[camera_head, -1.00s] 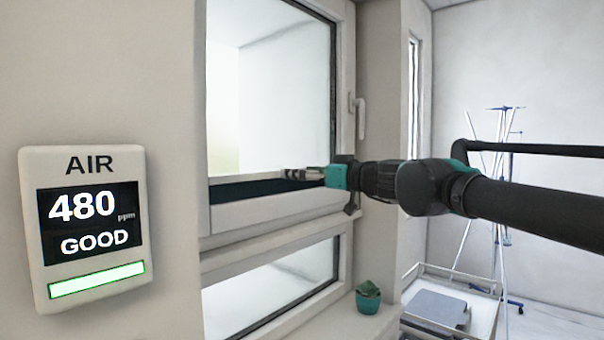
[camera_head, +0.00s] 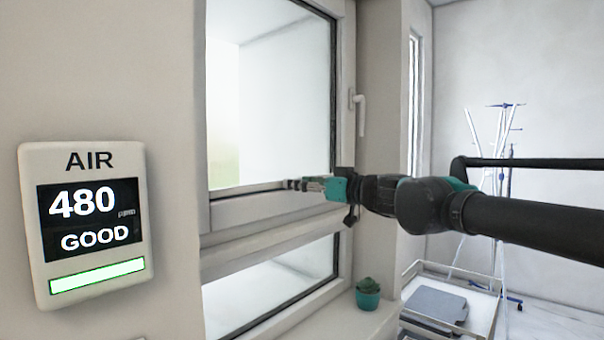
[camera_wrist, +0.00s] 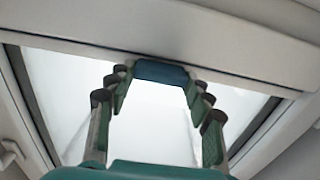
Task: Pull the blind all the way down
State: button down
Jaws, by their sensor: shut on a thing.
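The blind is now only a thin edge (camera_head: 240,191) along the bottom of the upper window pane. No dark blind cloth shows above the frame there. My gripper (camera_head: 290,184) is at the lower right of this pane, close to the bottom frame. In the wrist view my gripper (camera_wrist: 160,80) has its fingers on the two sides of a blue tab (camera_wrist: 160,72), at the edge of the white frame. It is shut on this tab, which appears to belong to the blind. The exact contact at the fingertips is too small to tell.
A window handle (camera_head: 360,113) is on the frame above my arm. A trolley (camera_head: 450,300) and a drip stand (camera_head: 497,150) are at the right. An air monitor (camera_head: 90,225) hangs at the left.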

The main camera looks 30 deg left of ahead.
jog(key=shift+s+f, duration=0.1)
jog(key=shift+f, duration=0.1)
jog(key=c, duration=0.6)
grip_release()
jog(key=shift+c, duration=0.2)
jog(key=v, duration=1.2)
